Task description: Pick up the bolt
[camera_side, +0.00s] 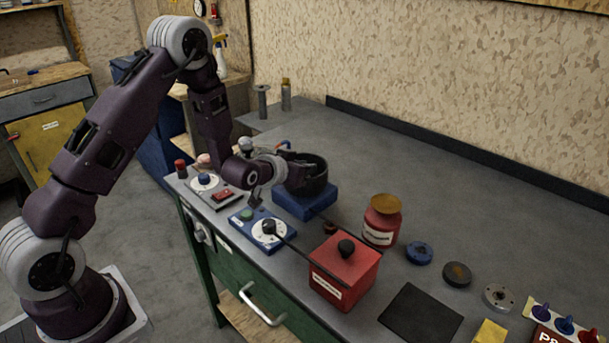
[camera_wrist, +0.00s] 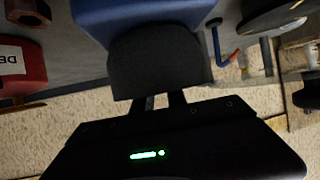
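I take the bolt (camera_side: 262,101) to be the grey upright piece with a wide flat head, standing at the back left of the grey worktop in the side view. A similar upright piece with a brownish top (camera_side: 286,95) stands just right of it. My gripper (camera_wrist: 161,103) is well in front of them, at a dark round cup-like part (camera_side: 318,179) on a blue block (camera_side: 304,203). In the wrist view two dark fingers reach to this dark part (camera_wrist: 160,62). Their tips blend into it, so I cannot tell whether they grip it.
A red box (camera_side: 343,272) with a black knob, a red jar (camera_side: 381,222) and a blue control box (camera_side: 262,231) stand nearby. A blue bent handle (camera_wrist: 226,55) shows behind the block. The worktop's back middle is clear; a wall borders it.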

